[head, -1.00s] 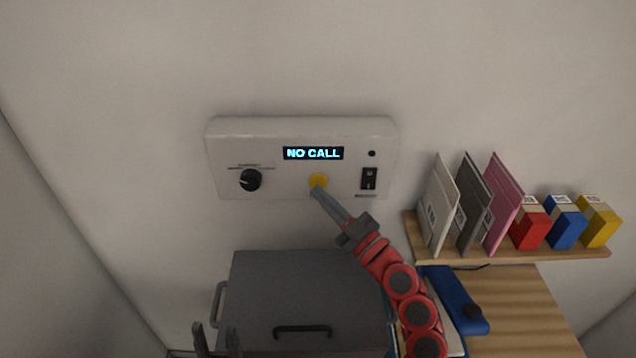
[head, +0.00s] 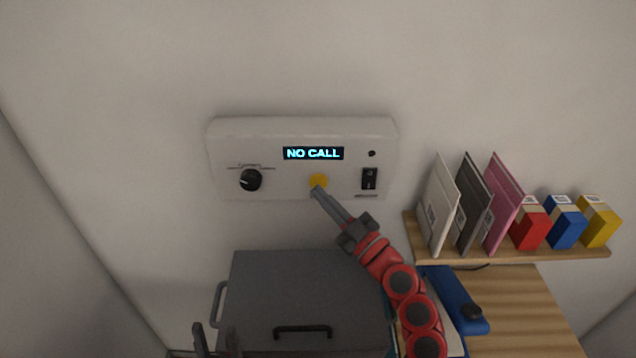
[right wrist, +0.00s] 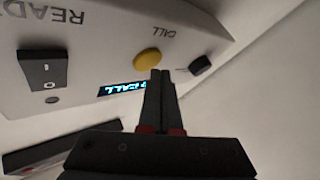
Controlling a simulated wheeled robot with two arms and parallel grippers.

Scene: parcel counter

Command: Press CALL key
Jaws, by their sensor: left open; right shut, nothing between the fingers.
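The yellow round CALL key (head: 318,181) sits on the lower middle of a white wall panel (head: 230,140). The panel's display (head: 313,153) reads "NO CALL". My right gripper (head: 316,193) is shut and empty, its tips just below the key in the head view. In the right wrist view the yellow key (right wrist: 147,57) shows beside the word CALL, just past the closed fingertips (right wrist: 160,72). I cannot tell whether the tips touch it. My left gripper (head: 214,328) is open and empty at the bottom edge of the head view.
The panel also carries a black knob (head: 250,180) and a rocker switch (head: 369,179). A grey lidded box (head: 265,285) stands below. A wooden shelf (head: 530,254) at right holds upright envelopes and small red, blue and yellow boxes.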

